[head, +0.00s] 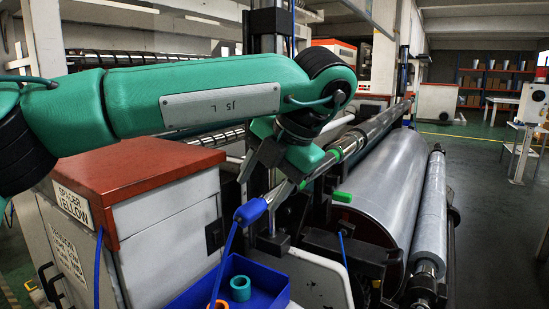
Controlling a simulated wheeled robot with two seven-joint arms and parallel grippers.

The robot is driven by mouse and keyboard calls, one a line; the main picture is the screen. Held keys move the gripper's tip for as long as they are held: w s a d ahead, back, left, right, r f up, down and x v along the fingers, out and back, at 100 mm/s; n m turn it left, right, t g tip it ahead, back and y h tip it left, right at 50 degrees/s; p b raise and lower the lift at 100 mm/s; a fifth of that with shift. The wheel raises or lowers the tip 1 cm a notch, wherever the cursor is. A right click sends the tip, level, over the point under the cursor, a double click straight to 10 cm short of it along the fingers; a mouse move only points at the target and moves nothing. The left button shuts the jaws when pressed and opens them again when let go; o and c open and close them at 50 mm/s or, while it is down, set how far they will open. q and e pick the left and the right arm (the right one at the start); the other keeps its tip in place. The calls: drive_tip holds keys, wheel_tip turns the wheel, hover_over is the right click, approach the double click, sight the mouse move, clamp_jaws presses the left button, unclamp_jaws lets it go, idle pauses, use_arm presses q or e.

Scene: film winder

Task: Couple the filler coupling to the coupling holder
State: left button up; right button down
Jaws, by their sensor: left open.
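A blue fitting (250,211) with a blue hose hanging from it sits at the lower end of a slanted metal bar; it looks like the filler coupling. A green piece (342,197) is on the machine to its right. I cannot tell which part is the coupling holder. My left gripper (262,168), on the green arm from the left, is open above the blue fitting, apart from it. The wrist hides part of the machine behind it. My right gripper is not in view.
A blue tray (190,296) with a teal ring (240,288) and an orange ring is at the bottom. An orange-topped cabinet (135,180) stands left. A large metal roller (385,195) and a thinner wrapped roll (430,215) are right. The floor beyond is open.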

sight(246, 212)
use_arm(q)
drive_tip(key=p+x, duration=0.1)
drive_tip(key=x, duration=0.5)
drive_tip(key=shift+a+f+p, duration=0.15)
drive_tip(key=shift+a+p, duration=0.05)
drive_tip(key=shift+p, duration=0.2)
drive_tip(key=shift+w+a+f, duration=0.15)
drive_tip(key=shift+w+f, duration=0.1)
drive_tip(key=shift+f, duration=0.2)
drive_tip(key=c, duration=1.1)
drive_tip(key=o, duration=0.3)
drive_tip(key=shift+s, duration=0.1)
clamp_jaws()
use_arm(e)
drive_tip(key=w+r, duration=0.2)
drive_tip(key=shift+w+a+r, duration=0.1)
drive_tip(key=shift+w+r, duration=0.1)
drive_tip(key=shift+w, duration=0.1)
